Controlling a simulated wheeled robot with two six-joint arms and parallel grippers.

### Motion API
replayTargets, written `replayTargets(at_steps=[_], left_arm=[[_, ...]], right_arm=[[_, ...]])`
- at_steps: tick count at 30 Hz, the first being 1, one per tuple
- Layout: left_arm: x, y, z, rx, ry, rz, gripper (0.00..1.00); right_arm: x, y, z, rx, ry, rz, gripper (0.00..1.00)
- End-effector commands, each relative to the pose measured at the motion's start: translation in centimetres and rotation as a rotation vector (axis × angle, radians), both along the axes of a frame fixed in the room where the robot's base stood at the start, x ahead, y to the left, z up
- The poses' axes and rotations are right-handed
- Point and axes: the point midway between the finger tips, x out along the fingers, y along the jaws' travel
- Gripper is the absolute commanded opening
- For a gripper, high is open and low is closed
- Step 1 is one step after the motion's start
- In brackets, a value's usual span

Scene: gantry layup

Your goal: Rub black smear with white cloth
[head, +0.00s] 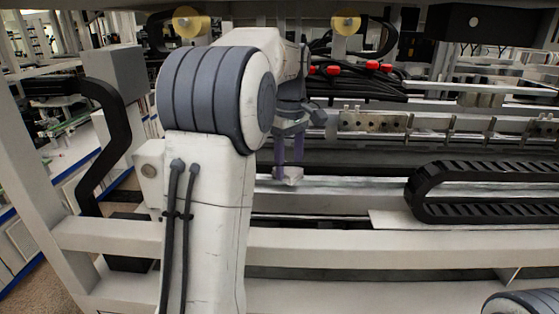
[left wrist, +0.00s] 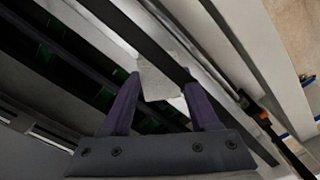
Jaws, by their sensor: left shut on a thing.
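My left gripper (head: 289,168) reaches down over the gantry with its purple fingers. It is shut on a small white cloth (head: 290,179), which shows just below the fingertips at a pale rail (head: 350,187). I cannot tell whether the cloth touches the rail. In the left wrist view, the white cloth (left wrist: 157,79) sits between the two fingertips of the left gripper (left wrist: 160,86). I cannot make out the black smear in either view; the cloth, fingers or arm may hide it. My right gripper is not in view.
A black cable chain (head: 480,192) lies to the right of the left gripper. Black cables with red ends (head: 372,66) sit behind it. A white beam (head: 400,246) crosses in front, and a metal bracketed rail (head: 375,123) runs behind.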

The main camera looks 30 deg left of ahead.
Motion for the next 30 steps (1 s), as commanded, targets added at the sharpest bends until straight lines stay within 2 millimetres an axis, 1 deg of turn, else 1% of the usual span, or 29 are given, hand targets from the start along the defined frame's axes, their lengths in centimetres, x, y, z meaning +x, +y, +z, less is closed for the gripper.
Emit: replayTargets(at_steps=[7,18,26,30], left_arm=[[0.5,-0.8,-0.1,-0.003,0.003,-0.002,0.17],[2.0,-3.5,-0.3,-0.004,0.005,-0.002,0.17],[2.1,-3.5,-0.2,-0.005,0.005,0.0,0.17],[1.7,-2.9,-0.2,-0.004,0.006,0.001,0.17]], right_arm=[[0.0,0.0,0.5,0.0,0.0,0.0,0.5],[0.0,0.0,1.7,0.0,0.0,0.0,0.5],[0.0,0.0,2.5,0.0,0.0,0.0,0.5],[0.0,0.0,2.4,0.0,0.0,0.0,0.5]])
